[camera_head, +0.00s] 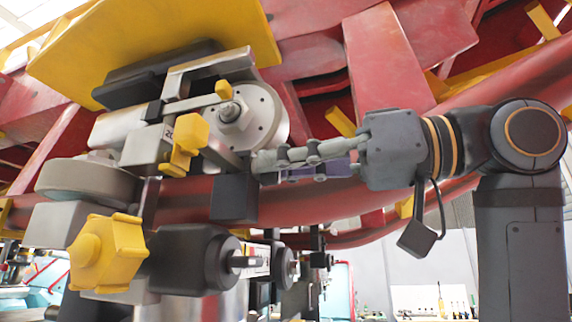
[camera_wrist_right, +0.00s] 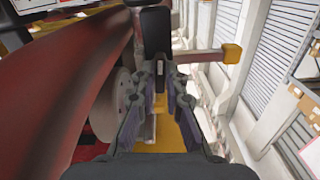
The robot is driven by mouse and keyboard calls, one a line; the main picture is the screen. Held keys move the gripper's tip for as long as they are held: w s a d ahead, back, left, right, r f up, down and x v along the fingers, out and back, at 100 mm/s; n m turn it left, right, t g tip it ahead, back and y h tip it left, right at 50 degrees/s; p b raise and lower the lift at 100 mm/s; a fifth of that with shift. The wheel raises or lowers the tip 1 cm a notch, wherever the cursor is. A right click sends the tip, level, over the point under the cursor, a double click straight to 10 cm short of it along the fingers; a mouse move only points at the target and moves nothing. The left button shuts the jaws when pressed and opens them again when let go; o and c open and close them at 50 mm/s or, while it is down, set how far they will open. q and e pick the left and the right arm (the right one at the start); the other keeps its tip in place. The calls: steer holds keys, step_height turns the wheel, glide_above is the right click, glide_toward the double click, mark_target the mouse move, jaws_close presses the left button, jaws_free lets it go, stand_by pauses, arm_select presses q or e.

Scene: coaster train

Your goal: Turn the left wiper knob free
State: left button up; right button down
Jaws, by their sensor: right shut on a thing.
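A large yellow star-shaped knob (camera_head: 105,253) sits at the lower left of the head view. A second yellow knob (camera_head: 188,138) stands above it, beside a round metal disc (camera_head: 262,118). I cannot tell which one is the left wiper knob. My right gripper (camera_head: 262,162) reaches in from the right and is shut at a black block (camera_head: 235,198) below the disc. In the right wrist view, my gripper's fingers (camera_wrist_right: 160,82) close on the lower end of this dark part (camera_wrist_right: 156,30); the exact contact is partly hidden. My left gripper is not in view.
A curved red rail (camera_head: 390,198) runs behind my right arm. A yellow plate (camera_head: 165,45) overhangs the assembly. In the wrist view, a bar with a yellow tip (camera_wrist_right: 232,53) sticks out right of the fingers. Black cylindrical parts (camera_head: 190,258) lie below the gripper.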

steer(key=shift+f+n, duration=0.2)
steer(key=shift+n, duration=0.5)
steer(key=c, duration=1.4)
jaws_free()
steer(key=shift+r, duration=0.1)
steer(key=v, duration=1.2)
